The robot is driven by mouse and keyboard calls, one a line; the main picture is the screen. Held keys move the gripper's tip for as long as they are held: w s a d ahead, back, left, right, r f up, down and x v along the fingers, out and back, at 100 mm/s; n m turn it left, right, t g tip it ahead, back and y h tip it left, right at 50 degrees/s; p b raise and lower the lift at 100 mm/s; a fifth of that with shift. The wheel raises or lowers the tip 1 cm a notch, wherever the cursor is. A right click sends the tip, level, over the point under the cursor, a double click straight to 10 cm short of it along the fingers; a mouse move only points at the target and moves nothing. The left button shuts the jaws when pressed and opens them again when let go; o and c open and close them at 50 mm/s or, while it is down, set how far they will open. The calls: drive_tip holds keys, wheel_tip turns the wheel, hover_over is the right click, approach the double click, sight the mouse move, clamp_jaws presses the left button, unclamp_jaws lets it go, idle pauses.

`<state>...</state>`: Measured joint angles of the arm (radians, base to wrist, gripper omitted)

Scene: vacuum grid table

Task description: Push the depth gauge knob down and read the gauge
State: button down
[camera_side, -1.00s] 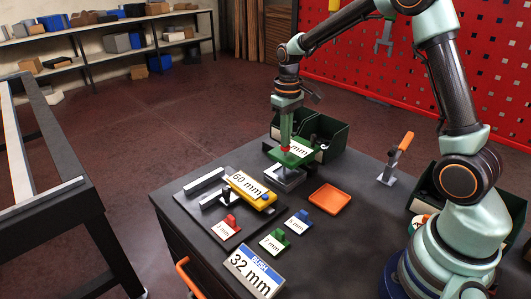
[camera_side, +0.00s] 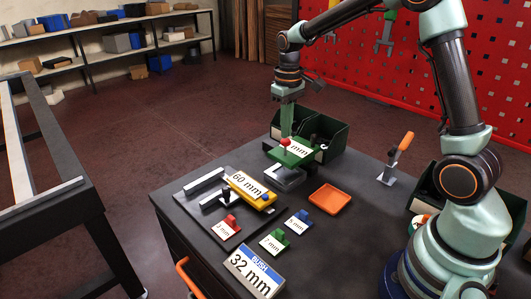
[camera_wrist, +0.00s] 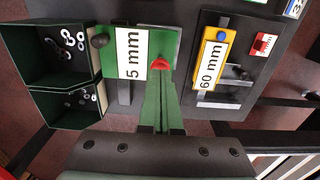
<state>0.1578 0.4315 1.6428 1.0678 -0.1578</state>
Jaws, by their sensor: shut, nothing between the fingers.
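The depth gauge is a green block (camera_side: 290,157) on a grey metal base, with a white label and a red knob (camera_side: 285,142) on top. In the wrist view its label (camera_wrist: 131,53) reads "5 mm", and the red knob (camera_wrist: 161,64) shows at my fingertips. My gripper (camera_side: 286,134) is shut and empty, pointing down directly over the knob. I cannot tell whether the tips touch it. In the side view the first part of the label is hidden.
A yellow "60 mm" block (camera_side: 250,189) sits left of the gauge. Red, green and blue labelled blocks and a "PUSH 32 mm" sign (camera_side: 253,271) stand in front. An orange tray (camera_side: 330,199) lies right. Dark green bins (camera_side: 325,134) stand behind.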

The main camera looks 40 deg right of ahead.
drive_tip(key=shift+r, duration=2.15)
